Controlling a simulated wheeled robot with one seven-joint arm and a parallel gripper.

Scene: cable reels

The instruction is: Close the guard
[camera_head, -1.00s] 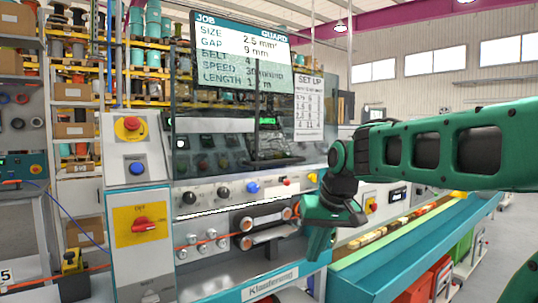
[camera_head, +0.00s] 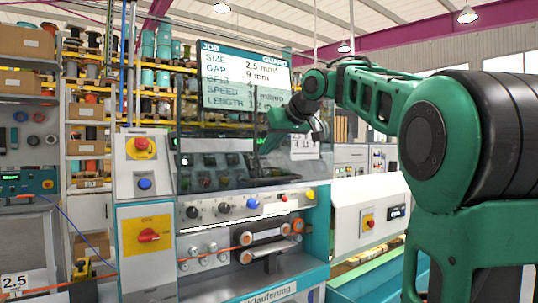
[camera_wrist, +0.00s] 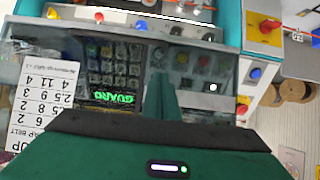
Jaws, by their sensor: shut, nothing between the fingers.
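The guard (camera_head: 222,142) is a smoky see-through panel on the front of the cable machine, over the work bay below the job display. It appears raised, overlapping the lower lines of the display, but its lower edge is hard to make out. My gripper (camera_head: 264,147) is shut and empty, in front of the panel just below the display. In the wrist view my gripper (camera_wrist: 160,90) points toward the machine's dark keypad area, where the green word GUARD is lit. I cannot tell whether the fingers touch the panel.
The job display (camera_head: 245,80) hangs above the bay. Below is a control strip with knobs and a yellow button (camera_head: 309,195). A red emergency button (camera_head: 141,145) and red rotary switch (camera_head: 149,235) are on the left column. A white cabinet (camera_head: 365,220) stands at right.

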